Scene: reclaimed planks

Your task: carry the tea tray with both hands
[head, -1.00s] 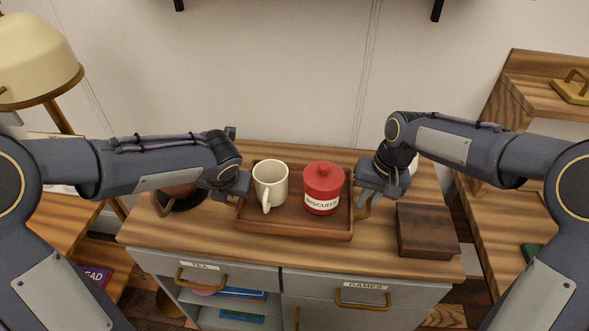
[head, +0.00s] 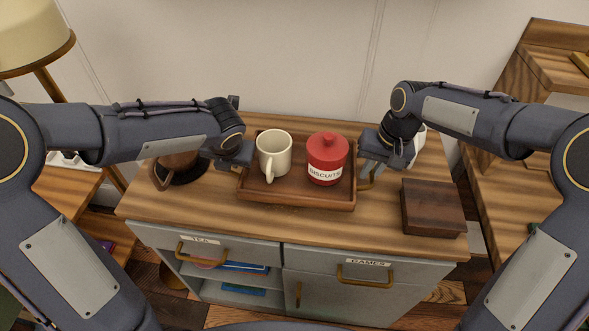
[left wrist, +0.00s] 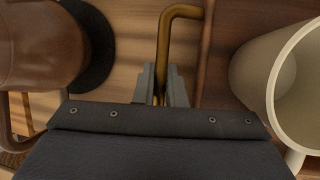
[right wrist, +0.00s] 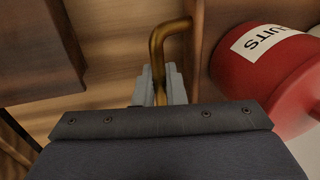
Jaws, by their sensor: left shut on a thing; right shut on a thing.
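The wooden tea tray (head: 295,202) is over the cabinet top, looking level; I cannot tell whether it touches the wood. A cream mug (head: 274,153) stands upright on its left half and a red biscuit tin (head: 327,160) on its right half. My left gripper (head: 240,167) is shut on the tray's left brass handle (left wrist: 178,13). My right gripper (head: 370,176) is shut on the right brass handle (right wrist: 172,31). The wrist views show each handle rising from between the fingers. The mug also shows in the left wrist view (left wrist: 300,85), the tin in the right wrist view (right wrist: 265,75).
A brown pot (head: 178,165) stands on a dark round base left of the tray. A dark wooden box (head: 432,208) lies to its right. A white object (head: 419,143) is partly hidden behind my right gripper. The cabinet top (head: 280,222) is bare in front. A lamp (head: 32,35) stands left.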

